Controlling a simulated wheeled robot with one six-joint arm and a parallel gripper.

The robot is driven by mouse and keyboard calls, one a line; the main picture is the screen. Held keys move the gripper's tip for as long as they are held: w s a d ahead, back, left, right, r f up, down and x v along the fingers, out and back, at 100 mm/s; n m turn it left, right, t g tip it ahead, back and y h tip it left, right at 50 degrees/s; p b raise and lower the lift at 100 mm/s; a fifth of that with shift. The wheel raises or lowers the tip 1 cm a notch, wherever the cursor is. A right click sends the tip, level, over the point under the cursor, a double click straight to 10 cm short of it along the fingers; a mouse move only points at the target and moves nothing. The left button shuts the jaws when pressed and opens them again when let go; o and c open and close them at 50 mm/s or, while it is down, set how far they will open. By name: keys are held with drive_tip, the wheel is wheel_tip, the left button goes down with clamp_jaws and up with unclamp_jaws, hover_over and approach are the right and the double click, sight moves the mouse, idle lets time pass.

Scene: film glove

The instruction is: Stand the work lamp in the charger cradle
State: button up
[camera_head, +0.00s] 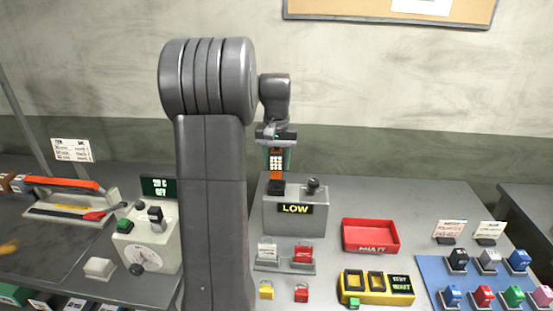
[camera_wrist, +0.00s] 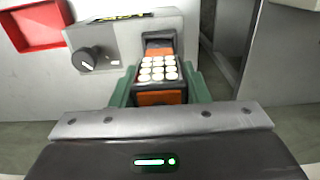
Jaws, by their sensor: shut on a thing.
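The work lamp (camera_head: 276,161) is orange and black with a grid of white round lights on its face. My gripper (camera_head: 276,145) is shut on it from above, and the lamp is about upright. In the wrist view the lamp (camera_wrist: 158,76) sits between the green fingers of my gripper (camera_wrist: 158,92). A grey box (camera_head: 290,222) with a LOW sign and a black knob (camera_head: 313,186) seems to be the charger cradle. The lamp's lower end is at a dark block (camera_head: 276,187) on its top left. I cannot tell whether it is seated there.
A red tray (camera_head: 371,236) stands right of the box. In front are a stand with padlocks (camera_head: 285,265) and a yellow tester (camera_head: 377,288). A pale device with a dial (camera_head: 147,243) is on the left. A blue mat (camera_head: 432,266) with small coloured blocks is at right.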

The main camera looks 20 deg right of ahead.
drive_tip(key=shift+f+b, duration=0.4)
drive_tip(key=shift+f, duration=0.45)
drive_tip(key=o, duration=1.2)
wheel_tip(320, 180, up, 14)
drive_tip(key=shift+f+b, duration=0.1)
drive_tip(key=shift+b, duration=0.35)
wheel_tip(320, 180, down, 14)
drive_tip(key=shift+r+p, duration=0.25)
drive_tip(key=shift+p, duration=0.25)
drive_tip(key=shift+r, duration=0.15)
drive_tip(key=shift+r, duration=0.1)
